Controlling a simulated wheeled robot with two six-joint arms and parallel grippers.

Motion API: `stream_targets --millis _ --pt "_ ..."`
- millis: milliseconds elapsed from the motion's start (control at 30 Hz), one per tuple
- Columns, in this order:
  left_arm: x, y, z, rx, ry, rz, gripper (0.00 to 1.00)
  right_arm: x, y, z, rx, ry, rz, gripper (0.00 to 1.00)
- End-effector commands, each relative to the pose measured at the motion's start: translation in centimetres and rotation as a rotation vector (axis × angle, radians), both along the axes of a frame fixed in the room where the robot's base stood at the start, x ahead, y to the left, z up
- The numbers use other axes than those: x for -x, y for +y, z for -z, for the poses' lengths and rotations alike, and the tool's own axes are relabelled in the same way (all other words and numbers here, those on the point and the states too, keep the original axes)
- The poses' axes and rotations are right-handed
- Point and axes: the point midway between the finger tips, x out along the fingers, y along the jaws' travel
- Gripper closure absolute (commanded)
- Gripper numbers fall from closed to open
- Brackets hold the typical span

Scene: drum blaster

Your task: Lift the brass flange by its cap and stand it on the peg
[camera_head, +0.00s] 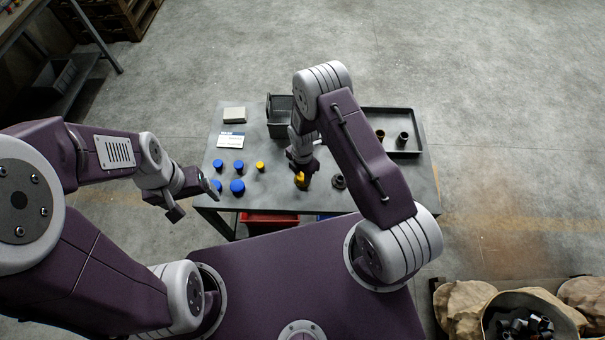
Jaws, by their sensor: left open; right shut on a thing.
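The brass flange (301,183), yellowish and small, is at the front middle of the dark table (285,203). My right gripper (301,170) points down and is shut on its upper part; the fingers and wrist hide most of the cap. I cannot tell whether the flange touches the table. A dark round piece (338,182) stands just right of it, partly beside my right arm; I cannot tell whether it is the peg. My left gripper (196,202) is open and empty, at the table's front left corner.
Several blue-capped pieces (237,187) and a yellow-capped piece (260,166) stand on the left half. A black tray (404,153) with dark fittings is at the right.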

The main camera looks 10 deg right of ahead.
Motion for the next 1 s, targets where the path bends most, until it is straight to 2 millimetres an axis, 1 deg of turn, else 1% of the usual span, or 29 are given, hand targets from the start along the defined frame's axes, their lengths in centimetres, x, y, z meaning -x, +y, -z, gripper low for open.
stream_targets --millis 33,1000 --pt "0.0 0.0 -0.7 0.0 0.0 0.0 0.16 0.0 0.0 -0.8 0.0 -0.001 0.0 1.0" --pt "0.0 0.0 -6.2 0.0 0.0 0.0 0.16 0.0 0.0 -8.0 0.0 -0.001 0.0 1.0"
